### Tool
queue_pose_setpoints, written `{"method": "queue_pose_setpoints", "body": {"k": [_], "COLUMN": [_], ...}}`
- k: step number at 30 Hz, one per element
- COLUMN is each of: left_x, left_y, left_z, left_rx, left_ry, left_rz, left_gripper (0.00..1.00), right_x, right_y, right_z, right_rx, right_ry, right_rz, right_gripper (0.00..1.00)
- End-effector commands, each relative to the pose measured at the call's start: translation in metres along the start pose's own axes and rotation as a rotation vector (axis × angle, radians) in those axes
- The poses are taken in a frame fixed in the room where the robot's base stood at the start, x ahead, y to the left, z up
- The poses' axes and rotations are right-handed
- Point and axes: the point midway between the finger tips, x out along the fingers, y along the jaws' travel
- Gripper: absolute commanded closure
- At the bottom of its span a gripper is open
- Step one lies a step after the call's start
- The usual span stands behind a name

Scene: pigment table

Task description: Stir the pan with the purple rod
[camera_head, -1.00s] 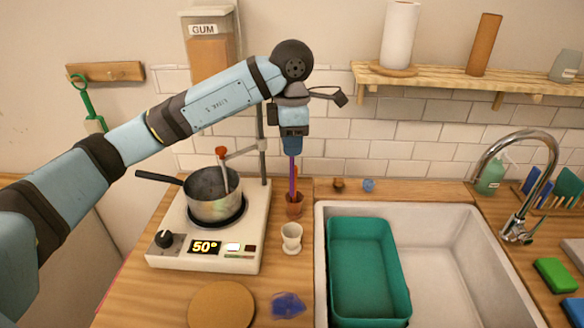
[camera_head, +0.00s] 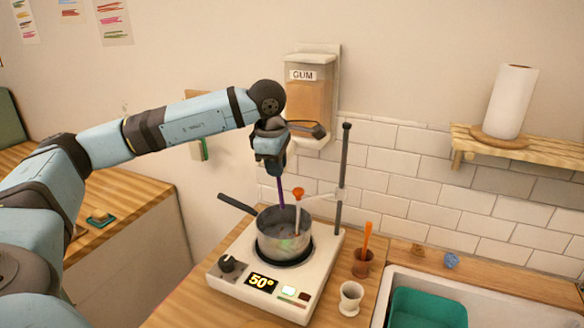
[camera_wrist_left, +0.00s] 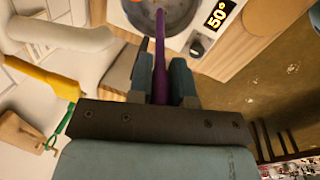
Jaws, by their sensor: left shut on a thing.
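My left gripper (camera_head: 275,172) is shut on the purple rod (camera_head: 282,194), which points down. The rod's lower end is at the far part of the pan's opening; I cannot tell whether it touches the contents. The dark-handled metal pan (camera_head: 284,241) stands on the white hot plate (camera_head: 262,308), whose display reads 50°. In the left wrist view the purple rod (camera_wrist_left: 160,62) sits between my left fingers (camera_wrist_left: 160,88) and reaches towards the pan (camera_wrist_left: 180,14). My right gripper is not in view.
A red-topped probe (camera_head: 298,194) on a stand arm (camera_head: 322,196) dips into the pan, close to the rod. Right of the plate are a terracotta cup (camera_head: 361,266) with an orange rod (camera_head: 367,236) and a small white cup (camera_head: 350,296). A gum dispenser (camera_head: 309,102) hangs behind.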

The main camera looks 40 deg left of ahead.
Motion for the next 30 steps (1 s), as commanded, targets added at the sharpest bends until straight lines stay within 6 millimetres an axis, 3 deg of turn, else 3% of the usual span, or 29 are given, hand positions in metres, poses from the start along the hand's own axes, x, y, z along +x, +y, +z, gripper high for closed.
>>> {"method": "queue_pose_setpoints", "body": {"k": [20,30], "left_x": [0.037,0.066], "left_y": [-0.025,-0.024], "left_z": [-0.004,-0.003], "left_rx": [0.000,-0.001], "left_ry": [0.000,0.000], "left_rz": [0.000,0.000], "left_gripper": [1.00,1.00], "right_x": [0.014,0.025], "right_y": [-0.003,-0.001], "right_z": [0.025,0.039], "right_rx": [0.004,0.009], "right_ry": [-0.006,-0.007], "right_rz": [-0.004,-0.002], "right_gripper": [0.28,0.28]}}
